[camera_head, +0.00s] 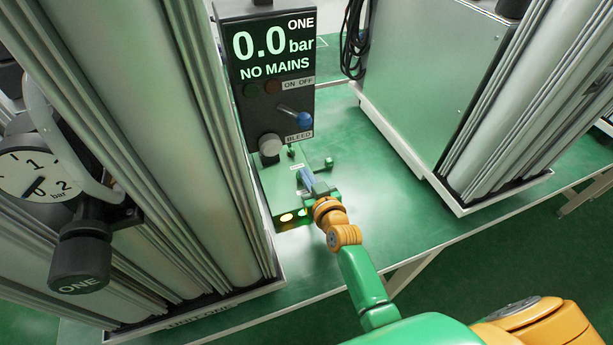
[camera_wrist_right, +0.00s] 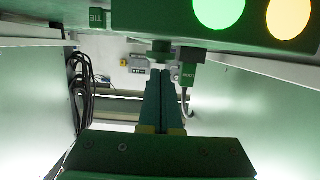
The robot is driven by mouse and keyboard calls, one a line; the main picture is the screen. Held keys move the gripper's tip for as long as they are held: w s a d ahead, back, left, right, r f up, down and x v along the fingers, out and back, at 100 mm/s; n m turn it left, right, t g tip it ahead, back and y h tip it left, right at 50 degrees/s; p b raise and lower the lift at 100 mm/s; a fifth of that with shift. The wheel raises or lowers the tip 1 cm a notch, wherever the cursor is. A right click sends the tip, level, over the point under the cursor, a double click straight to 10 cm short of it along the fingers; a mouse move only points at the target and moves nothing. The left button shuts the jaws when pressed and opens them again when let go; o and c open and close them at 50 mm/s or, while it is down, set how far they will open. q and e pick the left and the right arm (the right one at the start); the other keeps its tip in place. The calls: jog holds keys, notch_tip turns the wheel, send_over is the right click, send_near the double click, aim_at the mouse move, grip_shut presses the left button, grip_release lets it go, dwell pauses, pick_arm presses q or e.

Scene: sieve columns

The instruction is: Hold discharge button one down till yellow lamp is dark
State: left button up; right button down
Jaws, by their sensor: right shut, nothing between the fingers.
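The green control box (camera_head: 268,195) sits on the bench below the station one display panel; its edge crosses the top of the right wrist view (camera_wrist_right: 150,14). It bears two lit lamps: a green lamp (camera_wrist_right: 219,10) and a yellow lamp (camera_wrist_right: 288,17), both bright. My right gripper (camera_head: 304,178) reaches over the box from the right. Its fingers (camera_wrist_right: 160,78) are shut and empty. Just ahead of the fingertips in the wrist view is a small green round part (camera_wrist_right: 160,50), possibly the button; I cannot tell whether they touch. My left gripper is not in view.
The black panel (camera_head: 270,85) reads ONE, 0.0 bar, NO MAINS, with a blue lever (camera_head: 304,119) and a grey knob (camera_head: 269,146). Metal columns (camera_head: 225,140) and a dial gauge (camera_head: 35,175) stand left.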

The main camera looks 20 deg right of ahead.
notch_tip(320, 180, down, 2)
jog(key=shift+f+b, duration=0.25)
jog(key=shift+b, duration=0.7)
jog(key=shift+s+a+r, duration=0.1)
jog(key=shift+s, duration=0.05)
jog(key=shift+f, duration=0.25)
dwell(0.4)
jog(key=r+p, duration=0.4)
jog(key=r, duration=0.1)
jog(key=shift+w+p, duration=0.2)
jog(key=shift+p, duration=0.15)
jog(key=v, duration=1)
jog(key=shift+p, duration=0.4)
